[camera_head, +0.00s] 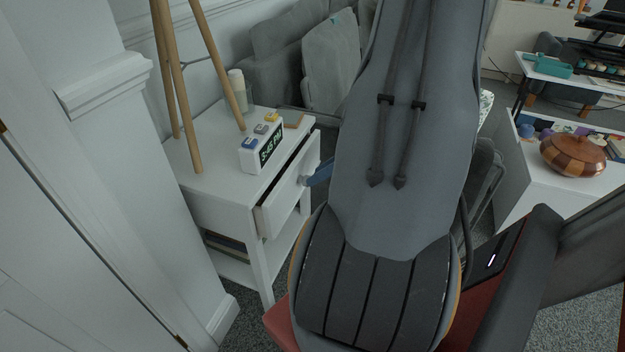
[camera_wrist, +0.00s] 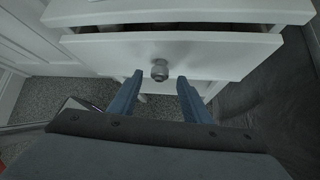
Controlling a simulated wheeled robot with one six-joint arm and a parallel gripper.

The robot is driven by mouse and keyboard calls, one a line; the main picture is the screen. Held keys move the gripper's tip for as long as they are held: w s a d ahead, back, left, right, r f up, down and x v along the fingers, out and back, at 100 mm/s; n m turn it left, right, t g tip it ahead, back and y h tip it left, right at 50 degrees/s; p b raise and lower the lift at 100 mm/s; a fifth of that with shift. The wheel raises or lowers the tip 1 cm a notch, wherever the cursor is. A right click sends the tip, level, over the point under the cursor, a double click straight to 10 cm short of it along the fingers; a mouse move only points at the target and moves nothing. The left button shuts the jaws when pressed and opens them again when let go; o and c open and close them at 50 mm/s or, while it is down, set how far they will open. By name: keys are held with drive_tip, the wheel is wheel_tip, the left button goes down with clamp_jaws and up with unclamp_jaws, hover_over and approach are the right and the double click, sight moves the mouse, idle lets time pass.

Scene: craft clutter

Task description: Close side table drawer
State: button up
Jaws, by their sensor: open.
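The white side table (camera_head: 217,192) stands left of my arm in the head view. Its drawer (camera_head: 287,189) is pulled out part way, with a dark gap above the front panel. In the wrist view the drawer front (camera_wrist: 205,52) spans the top of the picture, with a round metal knob (camera_wrist: 160,70) at its middle. My gripper (camera_wrist: 158,84) is open, its two blue fingers apart just below and on either side of the knob in the picture. I cannot tell whether they touch the drawer. In the head view a blue finger (camera_head: 319,174) shows beside the drawer front.
A digital clock (camera_head: 262,151), a pale candle-like cylinder (camera_head: 238,88) and wooden tripod legs (camera_head: 180,90) are on or by the table top. Books (camera_head: 228,246) lie on its lower shelf. A grey sofa (camera_head: 280,50) stands behind. A white wall is close at left.

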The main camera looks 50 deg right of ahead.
drive_tip(key=shift+x, duration=1.45)
drive_tip(key=shift+c, duration=0.4)
clamp_jaws()
